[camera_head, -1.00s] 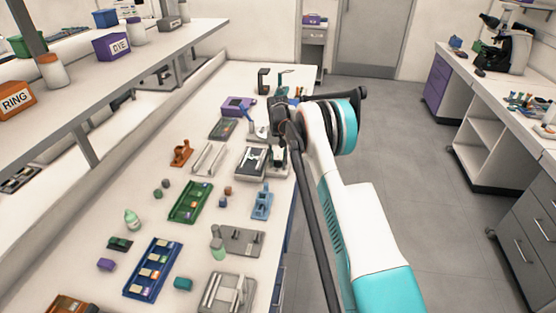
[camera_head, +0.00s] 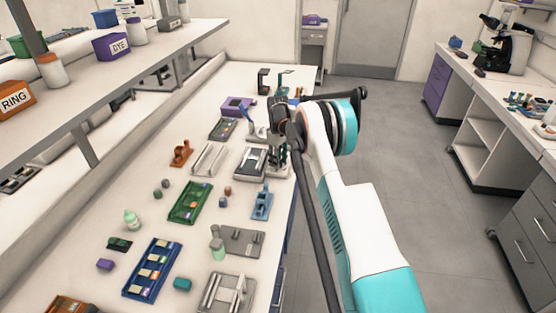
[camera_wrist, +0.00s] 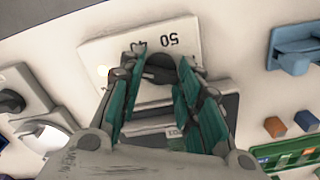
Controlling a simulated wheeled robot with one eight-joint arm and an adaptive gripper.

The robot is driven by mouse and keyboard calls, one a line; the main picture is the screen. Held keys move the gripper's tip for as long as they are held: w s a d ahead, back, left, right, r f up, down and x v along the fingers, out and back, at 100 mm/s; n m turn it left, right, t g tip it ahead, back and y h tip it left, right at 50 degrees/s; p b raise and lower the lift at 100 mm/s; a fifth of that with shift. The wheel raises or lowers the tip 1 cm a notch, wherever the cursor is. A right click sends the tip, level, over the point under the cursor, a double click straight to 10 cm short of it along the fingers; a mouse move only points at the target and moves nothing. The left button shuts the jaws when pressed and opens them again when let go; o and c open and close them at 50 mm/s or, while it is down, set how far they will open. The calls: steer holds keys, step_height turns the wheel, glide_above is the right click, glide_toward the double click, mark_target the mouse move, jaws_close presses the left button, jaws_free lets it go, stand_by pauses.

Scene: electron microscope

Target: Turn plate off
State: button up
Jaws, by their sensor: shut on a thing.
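The plate (camera_head: 247,164) is a pale box with a dark top, near the right edge of the bench in the head view. In the wrist view its pale front panel (camera_wrist: 97,52) shows the printed numbers 50 and, partly covered, 40. A small glowing light (camera_wrist: 104,72) shows on the panel's left side. A dark round knob (camera_wrist: 161,68) sits between the teal fingers of my gripper (camera_wrist: 161,60). My gripper is shut on the knob. In the head view my gripper (camera_head: 279,158) is at the plate's right end and hides the knob.
A blue holder (camera_head: 262,203) stands nearer than the plate, close to the bench edge. A green tray (camera_head: 190,203) and pale metal rails (camera_head: 208,159) lie left of it. A purple device (camera_head: 238,104) stands farther back. The floor right of the bench is clear.

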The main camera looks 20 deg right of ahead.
steer(key=n, duration=0.5)
steer(key=shift+n, duration=0.3)
stand_by(0.4)
steer(key=o, duration=1)
steer(key=shift+o, duration=0.2)
steer(key=shift+r, duration=0.1)
step_height(320, 180, up, 12)
